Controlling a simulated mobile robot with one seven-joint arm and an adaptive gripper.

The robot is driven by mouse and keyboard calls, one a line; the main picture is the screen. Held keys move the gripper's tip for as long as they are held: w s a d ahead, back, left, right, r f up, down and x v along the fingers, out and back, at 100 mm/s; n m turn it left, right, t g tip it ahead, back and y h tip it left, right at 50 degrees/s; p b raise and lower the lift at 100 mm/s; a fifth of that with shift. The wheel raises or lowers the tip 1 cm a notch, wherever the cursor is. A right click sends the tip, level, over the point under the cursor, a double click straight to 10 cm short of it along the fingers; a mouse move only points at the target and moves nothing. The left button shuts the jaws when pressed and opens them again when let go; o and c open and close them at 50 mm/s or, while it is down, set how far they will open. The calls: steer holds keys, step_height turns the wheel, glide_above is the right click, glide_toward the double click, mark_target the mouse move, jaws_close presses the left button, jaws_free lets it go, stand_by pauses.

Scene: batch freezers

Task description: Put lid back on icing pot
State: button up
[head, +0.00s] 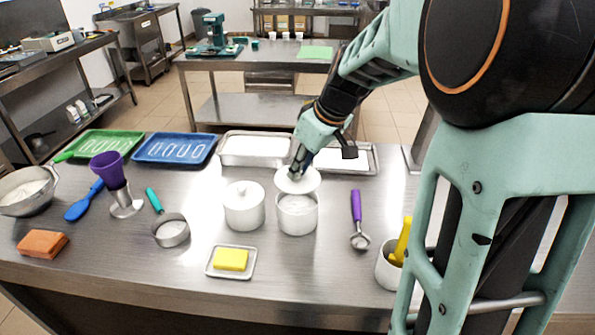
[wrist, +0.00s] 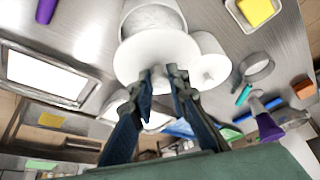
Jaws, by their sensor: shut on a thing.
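My gripper (head: 298,170) is shut on a round white lid (head: 291,184), gripping it from above. The lid is over the back part of an open white pot (head: 297,216) with pale icing inside. In the wrist view the gripper (wrist: 163,76) holds the lid (wrist: 150,57) at its knob, and the pot (wrist: 135,8) is partly covered by it. Whether the lid touches the pot's rim, I cannot tell. A second white pot (head: 244,208) stands just to the left with its own knobbed lid on.
Two metal trays (head: 225,160) lie behind the pots. A purple-handled scoop (head: 358,220) is right of the open pot, a yellow block on a dish (head: 211,268) in front. A ring with a teal handle (head: 171,232) lies left. A white container (head: 386,270) stands at right.

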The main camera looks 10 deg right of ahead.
mark_target(303, 182)
steer(key=shift+f+b, duration=2.25)
steer(key=shift+f, duration=0.9)
steer(key=shift+f+b, duration=0.15)
steer(key=shift+b, duration=0.65)
stand_by(0.5)
steer(key=o, duration=1.3)
steer(key=shift+r+p, duration=2.3)
steer(key=shift+r, duration=1.3)
steer(key=shift+c, duration=0.4)
